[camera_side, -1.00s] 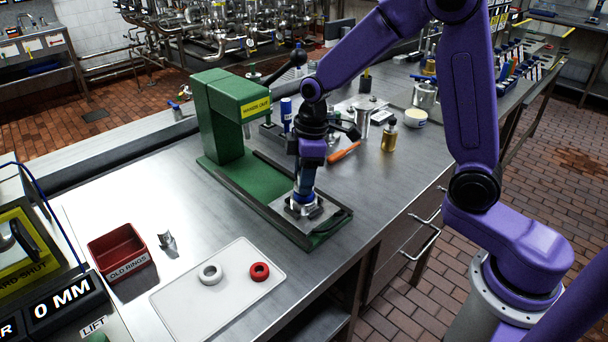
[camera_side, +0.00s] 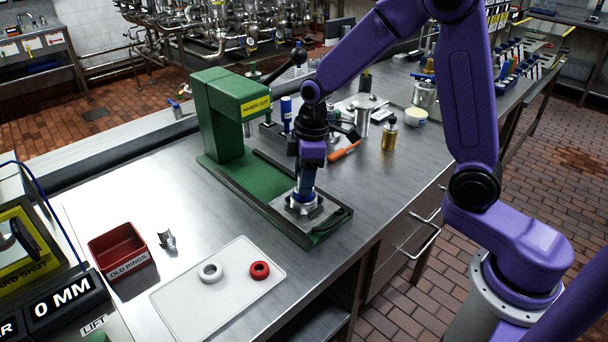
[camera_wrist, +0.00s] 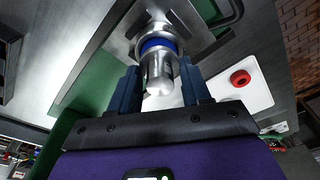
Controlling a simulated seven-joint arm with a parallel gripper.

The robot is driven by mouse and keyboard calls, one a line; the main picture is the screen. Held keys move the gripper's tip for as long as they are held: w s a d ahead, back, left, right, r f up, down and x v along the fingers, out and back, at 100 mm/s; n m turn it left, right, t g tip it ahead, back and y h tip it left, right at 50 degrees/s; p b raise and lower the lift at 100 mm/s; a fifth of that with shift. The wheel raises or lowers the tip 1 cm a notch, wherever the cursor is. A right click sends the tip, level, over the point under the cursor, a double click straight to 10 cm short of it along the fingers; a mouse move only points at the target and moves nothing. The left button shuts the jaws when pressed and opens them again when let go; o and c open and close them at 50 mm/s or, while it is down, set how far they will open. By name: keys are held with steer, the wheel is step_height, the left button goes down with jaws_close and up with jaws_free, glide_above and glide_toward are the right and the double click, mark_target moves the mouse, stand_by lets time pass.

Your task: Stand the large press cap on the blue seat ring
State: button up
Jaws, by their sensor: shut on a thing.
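The large press cap (camera_wrist: 160,72) is a shiny metal cylinder in the wrist view, between the two dark blue fingers of my gripper (camera_wrist: 160,85). My gripper is shut on it. The blue seat ring (camera_wrist: 158,45) shows as a blue band just beyond the cap, around a metal body on a square plate. The cap is lined up over the ring; I cannot tell if they touch. In the side view my gripper (camera_side: 305,184) points down over the metal plate (camera_side: 306,214) at the front of the green press (camera_side: 230,115), and the fingers hide most of the cap.
A white tray (camera_side: 195,314) holds a white ring (camera_side: 210,271) and a red ring (camera_side: 260,270). A red OLD RINGS bin (camera_side: 122,254) and a small metal part (camera_side: 167,240) stand to its left. Behind my gripper are an orange-handled tool (camera_side: 344,151) and an amber bottle (camera_side: 390,136).

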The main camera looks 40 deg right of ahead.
steer(key=shift+f, duration=0.15)
stand_by(0.3)
steer(key=o, duration=1.2)
step_height(320, 180, up, 17)
steer(key=s+d, duration=0.1)
steer(key=shift+d, duration=0.4)
steer(key=shift+s, duration=0.1)
